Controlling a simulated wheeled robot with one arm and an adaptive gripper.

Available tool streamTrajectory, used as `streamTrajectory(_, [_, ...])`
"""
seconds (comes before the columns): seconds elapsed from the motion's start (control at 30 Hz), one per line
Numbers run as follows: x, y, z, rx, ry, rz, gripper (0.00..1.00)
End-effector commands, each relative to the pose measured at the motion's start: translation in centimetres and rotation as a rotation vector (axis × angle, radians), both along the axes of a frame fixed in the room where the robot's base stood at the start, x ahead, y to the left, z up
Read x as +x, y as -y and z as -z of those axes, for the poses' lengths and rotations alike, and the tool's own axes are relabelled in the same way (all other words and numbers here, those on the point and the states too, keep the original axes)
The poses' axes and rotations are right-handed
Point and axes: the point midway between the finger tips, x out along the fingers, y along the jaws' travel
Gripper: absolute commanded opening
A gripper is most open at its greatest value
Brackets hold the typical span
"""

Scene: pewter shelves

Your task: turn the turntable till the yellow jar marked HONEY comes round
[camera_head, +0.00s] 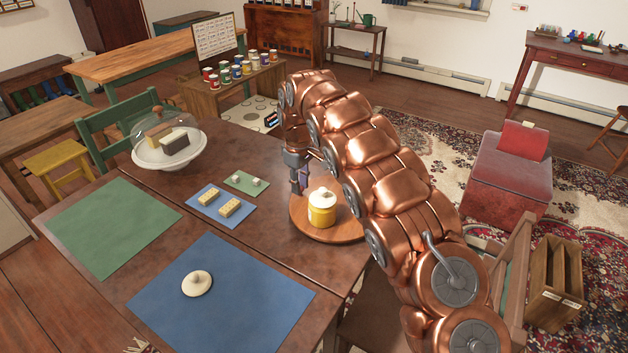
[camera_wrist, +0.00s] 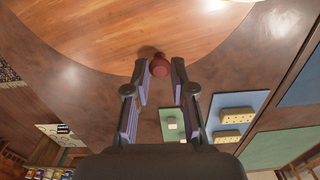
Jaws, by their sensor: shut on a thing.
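The round wooden turntable (camera_head: 338,235) lies at the right end of the brown table, partly hidden by my arm. A yellow jar (camera_head: 322,211) with a white top stands on it, near the front left; I cannot read any marking. My gripper (camera_head: 302,188) points down at the turntable's far left edge. In the wrist view, the fingertips (camera_wrist: 160,70) are closed around a small red knob (camera_wrist: 159,66) at the rim of the turntable (camera_wrist: 110,30). Whatever stands on the turntable behind my arm is hidden.
A glass dome on a white stand (camera_head: 168,150) is at the table's far left. Green and blue mats cover the left and front; a cream lid (camera_head: 197,283) lies on the blue mat (camera_head: 240,310). Small yellow blocks (camera_head: 229,207) lie on a smaller blue mat (camera_head: 220,219) left of the turntable.

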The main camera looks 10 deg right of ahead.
Motion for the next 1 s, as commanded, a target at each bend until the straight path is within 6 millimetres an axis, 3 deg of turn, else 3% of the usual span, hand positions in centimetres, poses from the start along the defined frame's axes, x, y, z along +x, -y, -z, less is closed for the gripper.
streamTrajectory(0.23, [-0.6,-1.3,0.0,-0.001,-0.001,-0.047,0.00])
streamTrajectory(0.67, [-0.6,-1.5,0.0,0.001,0.001,-0.053,0.00])
streamTrajectory(0.7, [-0.6,-1.5,0.0,0.002,0.001,-0.053,0.25])
streamTrajectory(0.93, [-0.6,-1.5,0.0,0.002,0.001,-0.053,0.49])
streamTrajectory(1.0, [-0.6,-1.5,0.0,0.002,0.001,-0.053,0.49])
